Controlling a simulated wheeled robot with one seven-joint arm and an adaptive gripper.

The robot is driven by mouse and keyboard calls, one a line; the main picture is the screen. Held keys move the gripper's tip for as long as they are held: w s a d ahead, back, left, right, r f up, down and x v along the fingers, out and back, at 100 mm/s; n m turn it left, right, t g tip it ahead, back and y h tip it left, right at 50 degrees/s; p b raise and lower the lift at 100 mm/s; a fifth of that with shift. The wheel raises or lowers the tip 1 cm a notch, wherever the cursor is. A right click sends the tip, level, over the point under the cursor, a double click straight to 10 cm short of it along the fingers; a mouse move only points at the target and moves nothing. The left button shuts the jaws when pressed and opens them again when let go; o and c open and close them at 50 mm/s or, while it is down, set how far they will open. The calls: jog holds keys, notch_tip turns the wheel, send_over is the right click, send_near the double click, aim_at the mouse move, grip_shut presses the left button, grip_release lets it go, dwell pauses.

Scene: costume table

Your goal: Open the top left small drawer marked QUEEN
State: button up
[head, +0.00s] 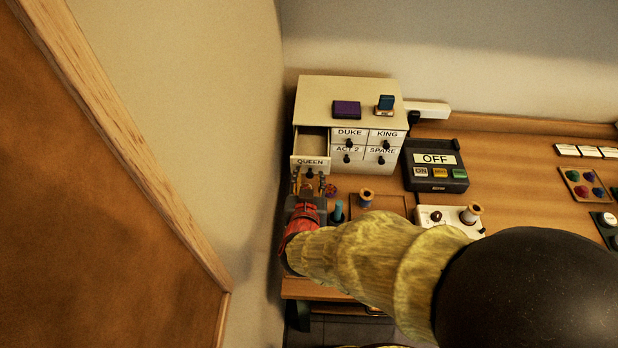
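The small drawer marked QUEEN (310,162) is at the left of the cream drawer cabinet (328,90). It is pulled out toward me, and its open inside shows behind the label front. Its dark knob (310,172) sits below the label. My gripper (310,181) is just in front of this drawer, with its fingertips apart on either side of the knob. I see no finger pressed on the knob, though the view is small here.
Closed drawers marked DUKE (349,133), KING (386,134), ACT 2 (347,151) and SPARE (383,152) are to the right. A purple box (346,109) and a blue-topped stamp (385,103) stand on the cabinet. A black OFF box (436,166) is beside it. A wall borders the left.

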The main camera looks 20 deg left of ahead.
jog(key=v, duration=1.2)
jog(key=shift+f, duration=0.1)
jog(key=w+d+r+g+y, duration=0.3)
jog(key=w+d+r, duration=0.1)
jog(key=d+r, duration=0.4)
jog(key=s+d+m+g+h, duration=0.1)
jog(key=s+d, duration=0.3)
jog(key=d, duration=0.4)
jog(key=s+d+r+g+h, duration=0.1)
jog(key=s+d+g+h, duration=0.1)
jog(key=d, duration=0.6)
jog(key=s+d+r+m+g+h, duration=0.1)
jog(key=s+d+h, duration=0.2)
jog(key=s+d, duration=0.2)
jog(key=d, duration=0.3)
jog(key=shift+s+m, duration=0.3)
jog(key=shift+s, duration=0.05)
